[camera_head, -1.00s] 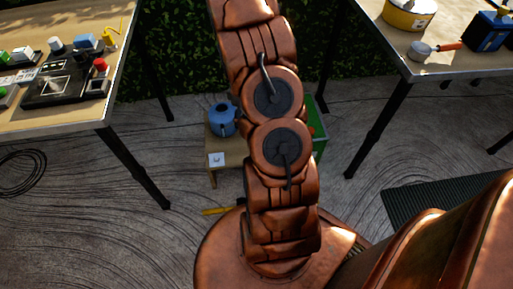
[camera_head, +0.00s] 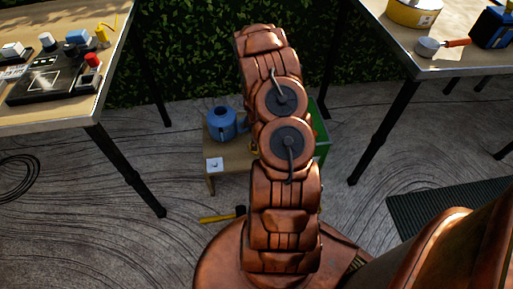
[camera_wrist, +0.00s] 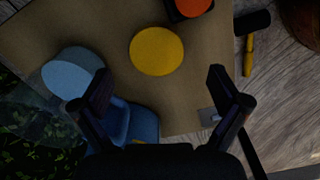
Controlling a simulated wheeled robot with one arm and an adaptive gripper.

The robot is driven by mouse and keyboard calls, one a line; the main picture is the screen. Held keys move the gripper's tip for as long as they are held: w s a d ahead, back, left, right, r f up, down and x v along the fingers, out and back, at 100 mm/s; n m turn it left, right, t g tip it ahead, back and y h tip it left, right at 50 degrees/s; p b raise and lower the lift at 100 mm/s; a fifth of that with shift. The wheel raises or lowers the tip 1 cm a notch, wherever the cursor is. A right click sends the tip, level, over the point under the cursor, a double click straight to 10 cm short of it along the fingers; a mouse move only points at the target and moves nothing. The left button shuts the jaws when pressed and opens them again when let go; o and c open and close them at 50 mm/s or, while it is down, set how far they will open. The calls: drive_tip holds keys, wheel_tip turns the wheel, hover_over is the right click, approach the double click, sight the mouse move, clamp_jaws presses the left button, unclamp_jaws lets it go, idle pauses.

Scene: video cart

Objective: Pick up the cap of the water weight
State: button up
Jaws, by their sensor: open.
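In the wrist view a pale blue round cap (camera_wrist: 73,73) lies at the left, over what looks like a clear, see-through body (camera_wrist: 38,108), likely the water weight, at the far edge of the low table. The clear body is hard to make out. My gripper (camera_wrist: 158,85) is open and empty. Its left finger is close to the pale blue cap in the picture; no contact can be seen. The cap cannot be made out in the head view, where my arm covers part of the low table.
The low wooden table (camera_head: 232,178) holds a blue jug-like thing (camera_head: 222,123), a white switch box (camera_head: 215,164) and a yellow disc (camera_wrist: 157,50). A dark block with an orange top (camera_wrist: 190,8) is near the disc. A hammer (camera_head: 222,217) lies on the floor. Taller tables flank both sides.

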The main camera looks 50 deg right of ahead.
drive_tip(key=f, duration=0.2)
drive_tip(key=f+b, duration=0.1)
drive_tip(key=f, duration=0.1)
drive_tip(key=shift+w+d+f, duration=0.15)
drive_tip(key=shift+d+f, duration=0.05)
drive_tip(key=c, duration=1)
